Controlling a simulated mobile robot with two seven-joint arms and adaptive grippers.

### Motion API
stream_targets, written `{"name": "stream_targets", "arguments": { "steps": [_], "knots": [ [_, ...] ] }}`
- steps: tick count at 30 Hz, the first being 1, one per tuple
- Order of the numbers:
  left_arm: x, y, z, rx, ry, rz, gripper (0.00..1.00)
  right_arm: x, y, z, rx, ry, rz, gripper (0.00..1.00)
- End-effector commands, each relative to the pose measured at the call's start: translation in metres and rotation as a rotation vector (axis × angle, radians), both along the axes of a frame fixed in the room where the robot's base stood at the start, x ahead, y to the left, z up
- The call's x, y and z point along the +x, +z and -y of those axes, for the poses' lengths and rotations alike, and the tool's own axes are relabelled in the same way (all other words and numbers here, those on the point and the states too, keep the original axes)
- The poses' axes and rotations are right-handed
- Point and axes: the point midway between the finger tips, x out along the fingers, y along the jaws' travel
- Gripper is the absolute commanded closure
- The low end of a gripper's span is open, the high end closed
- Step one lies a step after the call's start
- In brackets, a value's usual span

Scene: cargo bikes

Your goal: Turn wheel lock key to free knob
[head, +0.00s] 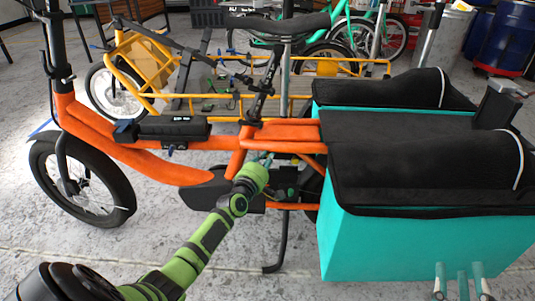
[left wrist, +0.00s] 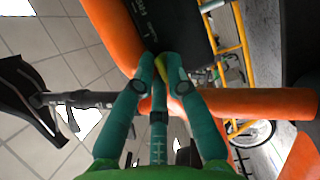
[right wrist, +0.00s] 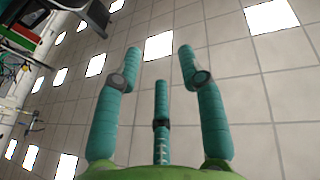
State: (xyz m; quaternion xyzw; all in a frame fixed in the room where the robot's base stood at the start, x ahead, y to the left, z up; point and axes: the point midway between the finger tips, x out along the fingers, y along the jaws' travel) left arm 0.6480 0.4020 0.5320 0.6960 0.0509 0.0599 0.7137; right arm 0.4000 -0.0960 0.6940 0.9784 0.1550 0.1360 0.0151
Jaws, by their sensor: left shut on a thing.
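My left gripper (head: 268,159) reaches in beside the orange bike (head: 180,165), below its frame tube and in front of the teal box. In the left wrist view its teal fingertips (left wrist: 157,62) close together on a small thing, which I take to be the wheel lock key. The fingers hide most of it, and a small yellowish patch shows between them. I cannot make out the wheel lock or the knob. My right gripper (head: 461,282) is at the bottom right in front of the teal box. Its fingers (right wrist: 158,62) are apart and empty.
A black battery (head: 172,129) sits on the bike frame, left of my left gripper. The teal box (head: 420,245) with black covers fills the right. A yellow-framed bike (head: 160,105) stands close behind. Grey floor (head: 60,250) is clear in front at the left.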

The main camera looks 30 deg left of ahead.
Motion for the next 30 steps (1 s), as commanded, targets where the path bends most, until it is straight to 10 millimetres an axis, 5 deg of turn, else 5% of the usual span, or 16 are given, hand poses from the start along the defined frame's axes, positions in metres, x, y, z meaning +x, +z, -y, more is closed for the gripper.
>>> {"name": "stream_targets", "arguments": {
  "steps": [9,23,24,25,30],
  "knots": [
    [0.0,0.002,-0.001,0.034,0.002,-0.019,1.0,0.009,-0.039,0.01,-0.055,-0.036,-0.204,0.6],
    [0.0,0.001,-0.001,0.04,0.002,-0.021,1.0,0.01,-0.045,0.012,-0.061,-0.04,-0.23,0.6],
    [0.0,0.001,-0.001,0.04,0.002,-0.021,0.78,0.01,-0.045,0.012,-0.061,-0.04,-0.23,0.6],
    [0.0,0.001,-0.001,0.04,0.002,-0.021,0.66,0.01,-0.045,0.012,-0.061,-0.04,-0.229,0.6],
    [0.0,0.001,0.0,0.039,0.001,-0.021,0.61,0.01,-0.045,0.012,-0.061,-0.04,-0.229,0.6]
  ]
}}
